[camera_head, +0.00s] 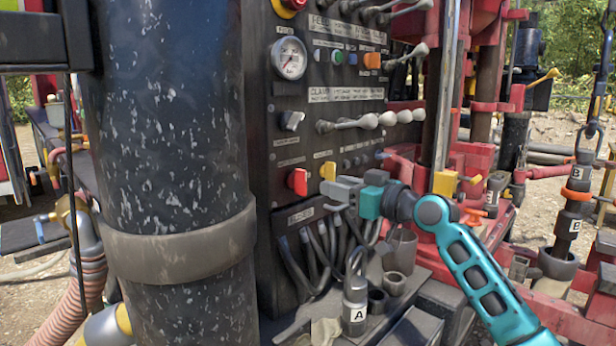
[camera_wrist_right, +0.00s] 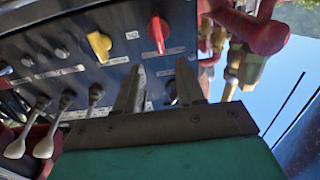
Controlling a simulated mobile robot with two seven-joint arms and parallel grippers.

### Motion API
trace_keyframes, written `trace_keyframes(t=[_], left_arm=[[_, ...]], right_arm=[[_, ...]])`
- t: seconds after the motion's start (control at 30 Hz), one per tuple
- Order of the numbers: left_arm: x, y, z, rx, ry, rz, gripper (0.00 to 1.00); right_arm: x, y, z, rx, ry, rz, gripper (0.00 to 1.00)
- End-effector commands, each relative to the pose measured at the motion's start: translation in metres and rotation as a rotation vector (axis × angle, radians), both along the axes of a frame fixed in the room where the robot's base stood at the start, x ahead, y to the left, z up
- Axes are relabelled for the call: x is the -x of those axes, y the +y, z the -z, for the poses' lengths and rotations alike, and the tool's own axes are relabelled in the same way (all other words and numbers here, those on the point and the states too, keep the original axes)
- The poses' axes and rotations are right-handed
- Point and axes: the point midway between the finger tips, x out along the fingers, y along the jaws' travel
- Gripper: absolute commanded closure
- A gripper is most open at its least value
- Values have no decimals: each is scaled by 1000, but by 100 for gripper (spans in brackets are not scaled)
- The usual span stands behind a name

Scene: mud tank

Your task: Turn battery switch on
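A red rotary switch (camera_head: 298,181) sits low on the left of the dark control panel (camera_head: 275,110). A yellow switch (camera_head: 328,171) is to its right. The labels are too small to read, so I cannot tell by text which is the battery switch. My right gripper (camera_head: 328,191) is in front of the panel, just below the yellow switch and right of the red one. In the right wrist view the red switch (camera_wrist_right: 158,32) lies beyond the two separated fingers (camera_wrist_right: 158,76), with nothing between them. The yellow switch (camera_wrist_right: 99,45) is to the left there. My left gripper is not in view.
A thick dark pipe (camera_head: 170,150) stands close left of the panel. Levers (camera_head: 370,121) stick out from the panel above the gripper. Cables (camera_head: 315,255) and a shelf holding a fitting marked A (camera_head: 355,300) are below. Red rig parts (camera_head: 465,160) stand to the right.

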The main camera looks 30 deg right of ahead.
Motion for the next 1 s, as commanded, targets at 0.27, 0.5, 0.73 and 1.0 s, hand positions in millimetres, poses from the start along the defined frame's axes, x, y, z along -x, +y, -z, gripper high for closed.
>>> trace_keyframes(t=[0.27, 0.5, 0.73, 1.0], left_arm=[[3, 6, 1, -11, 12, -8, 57], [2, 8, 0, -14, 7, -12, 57], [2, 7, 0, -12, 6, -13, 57], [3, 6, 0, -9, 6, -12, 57]], right_arm=[[-51, 18, -2, -3, -2, 0, 62], [-73, 26, 0, 0, 0, 0, 62], [-77, 27, 0, 2, -1, 0, 62], [-77, 27, 0, 1, 0, 0, 73]])
